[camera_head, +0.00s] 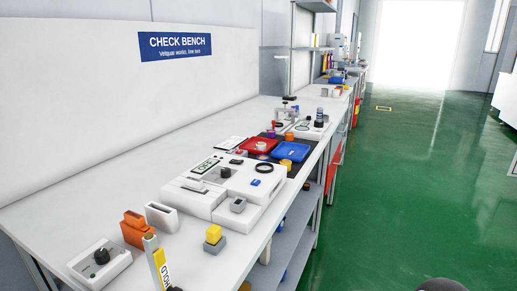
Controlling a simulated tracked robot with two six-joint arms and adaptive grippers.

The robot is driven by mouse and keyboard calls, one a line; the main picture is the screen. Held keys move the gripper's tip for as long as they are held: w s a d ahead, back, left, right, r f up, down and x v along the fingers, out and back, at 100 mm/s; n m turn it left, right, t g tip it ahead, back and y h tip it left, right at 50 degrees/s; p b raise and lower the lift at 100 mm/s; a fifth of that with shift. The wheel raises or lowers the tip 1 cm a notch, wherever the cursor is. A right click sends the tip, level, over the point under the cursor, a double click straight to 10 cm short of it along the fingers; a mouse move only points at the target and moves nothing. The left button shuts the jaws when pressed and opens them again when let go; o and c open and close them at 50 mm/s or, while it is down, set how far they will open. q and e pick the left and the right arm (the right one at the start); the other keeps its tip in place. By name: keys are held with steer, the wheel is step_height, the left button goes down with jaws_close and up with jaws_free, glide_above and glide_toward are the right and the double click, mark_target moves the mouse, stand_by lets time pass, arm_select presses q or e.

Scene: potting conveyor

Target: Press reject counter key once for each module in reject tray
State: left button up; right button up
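A red tray (249,150) stands on the long white bench (140,160), and a small pale round module (261,146) shows in it. Whether more modules lie in it is too small to tell. A blue tray (290,151) stands just right of it. In front of both is a white machine (215,200) with a display (206,165) and a dark round knob or key (226,172). Which part is the reject counter key I cannot tell. Neither of my grippers can be made out in the head view.
More equipment stands further along. The green floor (410,180) at right is largely clear.

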jaws_close()
stand_by(1.4)
